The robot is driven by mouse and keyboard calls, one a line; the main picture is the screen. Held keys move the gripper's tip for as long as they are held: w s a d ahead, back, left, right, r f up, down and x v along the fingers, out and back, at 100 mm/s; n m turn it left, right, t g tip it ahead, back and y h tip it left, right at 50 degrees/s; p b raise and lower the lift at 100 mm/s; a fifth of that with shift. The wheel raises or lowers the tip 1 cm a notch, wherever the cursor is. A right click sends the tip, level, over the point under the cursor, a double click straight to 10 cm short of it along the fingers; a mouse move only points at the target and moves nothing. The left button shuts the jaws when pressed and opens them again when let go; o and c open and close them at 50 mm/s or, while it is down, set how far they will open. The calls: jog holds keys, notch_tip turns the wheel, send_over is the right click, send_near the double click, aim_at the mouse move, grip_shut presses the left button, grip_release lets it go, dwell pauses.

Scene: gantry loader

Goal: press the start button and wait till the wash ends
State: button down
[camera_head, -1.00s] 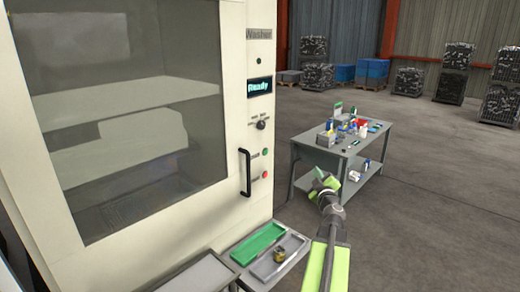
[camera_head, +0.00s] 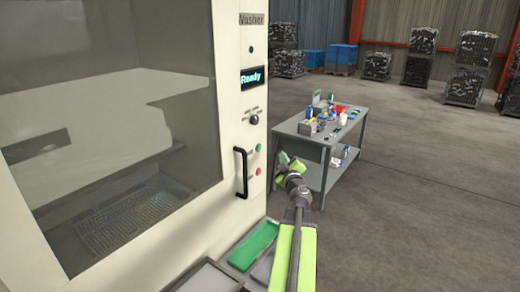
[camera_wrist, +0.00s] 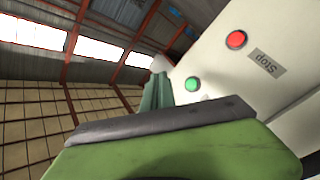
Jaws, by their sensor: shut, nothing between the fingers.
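The washer (camera_head: 235,215) is a cream cabinet at the left of the head view, with a large dark window and a black door handle (camera_head: 241,172). Its display (camera_head: 254,77) reads "Ready". A green button (camera_head: 258,148) sits above a red button (camera_head: 258,171), right of the handle. In the wrist view the green button (camera_wrist: 192,84) is near the middle and the red button (camera_wrist: 236,40), by a "Stop" label, is upper right. My gripper (camera_head: 287,163) is shut and empty, to the right of the buttons. In the wrist view, no contact with the green button is visible.
A dark knob (camera_head: 254,120) is above the buttons. A green tray (camera_head: 253,246) and a grey tray (camera_head: 264,268) lie below, in front of the washer. A grey table (camera_head: 330,139) with small items stands behind my gripper. Floor at right is clear.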

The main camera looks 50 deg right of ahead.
jog(key=w, duration=0.8)
dwell(1.9)
jog(key=shift+w, duration=0.35)
jog(key=shift+w, duration=0.4)
dwell(0.5)
jog(key=shift+s, duration=0.75)
jog(key=shift+s, duration=0.1)
jog(key=s, duration=0.5)
